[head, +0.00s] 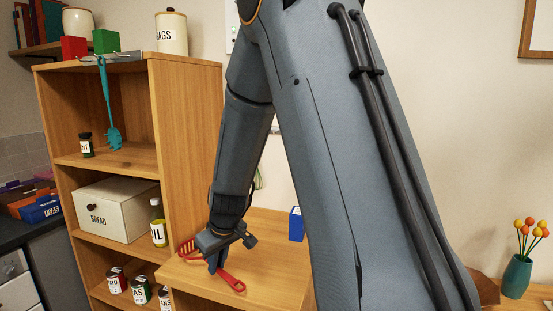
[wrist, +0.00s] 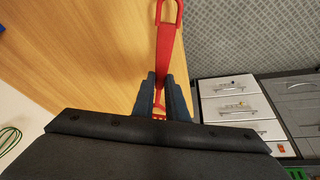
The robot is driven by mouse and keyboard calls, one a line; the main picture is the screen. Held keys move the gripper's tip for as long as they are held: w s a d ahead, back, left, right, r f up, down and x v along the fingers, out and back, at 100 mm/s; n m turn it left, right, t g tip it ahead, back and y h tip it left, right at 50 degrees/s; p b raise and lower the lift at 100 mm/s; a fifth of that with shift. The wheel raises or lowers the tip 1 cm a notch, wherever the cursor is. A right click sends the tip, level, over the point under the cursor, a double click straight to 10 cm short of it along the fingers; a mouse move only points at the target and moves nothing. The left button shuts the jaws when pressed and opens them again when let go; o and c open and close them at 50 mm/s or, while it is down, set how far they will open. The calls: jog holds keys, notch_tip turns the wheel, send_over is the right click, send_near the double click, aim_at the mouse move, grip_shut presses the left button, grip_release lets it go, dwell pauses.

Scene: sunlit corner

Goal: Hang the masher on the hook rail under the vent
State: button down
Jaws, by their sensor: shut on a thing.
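The red masher is in my gripper (head: 216,262), low over the light wooden surface. Its handle (head: 232,281) reaches to the lower right and its slotted head (head: 187,247) shows on the left. In the wrist view the red handle (wrist: 166,48) runs up from between my gripper's fingers (wrist: 162,84), with a loop at its end. The fingers are shut on it. I cannot tell whether it still touches the wood. A metal hook rail (head: 122,56) runs along the shelf's top front edge, with a teal utensil (head: 107,103) hanging from it. I cannot make out a vent.
The wooden shelf unit (head: 189,110) holds a bread box (head: 117,210), an oil bottle (head: 158,224) and several jars. Red (head: 73,48) and green (head: 106,41) boxes stand above the rail. A blue box (head: 296,224) stands at the back of the wooden surface (head: 265,250).

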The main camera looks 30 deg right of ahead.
jog(key=w+d+r+n+g, duration=0.1)
jog(key=w+d+r+n, duration=0.1)
jog(key=w+d+n, duration=0.1)
jog(key=w+d+r+n+g, duration=0.1)
jog(key=d+n, duration=0.1)
jog(key=shift+w+d+r+g, duration=0.15)
jog(key=shift+r+g, duration=0.05)
jog(key=shift+g, duration=0.1)
jog(key=w+d+r+n+t+h+b, duration=0.1)
jog(key=w+d+r+n+t+h, duration=0.25)
jog(key=d+r+n, duration=0.75)
jog(key=w+d+r+n+t+h, duration=0.4)
jog(key=d+r+n, duration=0.35)
jog(key=d, duration=0.55)
jog(key=w+d+f+g+p, duration=0.1)
jog(key=w+d+p, duration=0.1)
jog(key=w+d, duration=0.4)
jog(key=shift+d+m+p, duration=0.4)
jog(key=shift+m, duration=0.05)
jog(key=shift+w+f+g+h, duration=0.1)
jog(key=shift+g+h, duration=0.15)
